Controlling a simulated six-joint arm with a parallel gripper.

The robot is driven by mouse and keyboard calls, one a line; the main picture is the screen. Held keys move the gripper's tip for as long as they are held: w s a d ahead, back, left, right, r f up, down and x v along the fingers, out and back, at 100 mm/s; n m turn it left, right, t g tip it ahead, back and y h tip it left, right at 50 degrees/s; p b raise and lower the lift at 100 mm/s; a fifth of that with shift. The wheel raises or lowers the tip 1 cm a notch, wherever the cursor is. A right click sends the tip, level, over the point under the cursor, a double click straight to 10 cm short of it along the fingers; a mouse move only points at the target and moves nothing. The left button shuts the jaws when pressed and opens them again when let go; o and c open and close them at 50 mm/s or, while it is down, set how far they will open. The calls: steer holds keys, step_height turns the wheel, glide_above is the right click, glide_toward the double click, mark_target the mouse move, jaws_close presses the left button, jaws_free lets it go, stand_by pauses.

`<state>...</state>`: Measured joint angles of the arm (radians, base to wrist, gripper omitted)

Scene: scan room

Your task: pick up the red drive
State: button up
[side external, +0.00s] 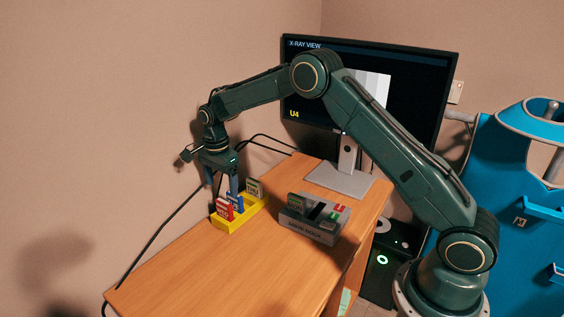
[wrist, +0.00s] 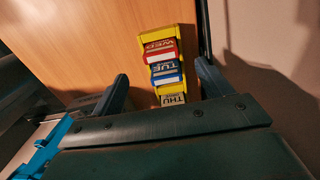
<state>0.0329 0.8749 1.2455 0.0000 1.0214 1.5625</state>
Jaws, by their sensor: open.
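The red drive (side external: 225,209) stands in the front end of a yellow holder (side external: 243,217), beside a blue drive (side external: 235,202) and a grey one (side external: 254,188). In the wrist view the red drive (wrist: 159,52) is labelled WED, the blue (wrist: 166,72) TUE and the grey (wrist: 173,99) THU. My gripper (side external: 222,184) is open above the holder and points down. In the wrist view its two fingers (wrist: 163,82) are spread to either side of the holder, nearer the blue and grey drives than the red one. Nothing shows between the fingers as held.
A grey dock (side external: 309,228) with a dark drive in it stands right of the holder. Behind it is a monitor (side external: 420,90) on a stand base (side external: 340,180). Black cables run along the wall edge of the desk. The front of the desk (side external: 190,265) is clear.

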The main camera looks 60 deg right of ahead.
mark_target(224, 201)
steer(key=shift+f, duration=1.1)
steer(key=shift+f, duration=0.1)
steer(key=shift+f, duration=2.5)
steer(key=shift+c, duration=0.2)
steer(key=c, duration=1.1)
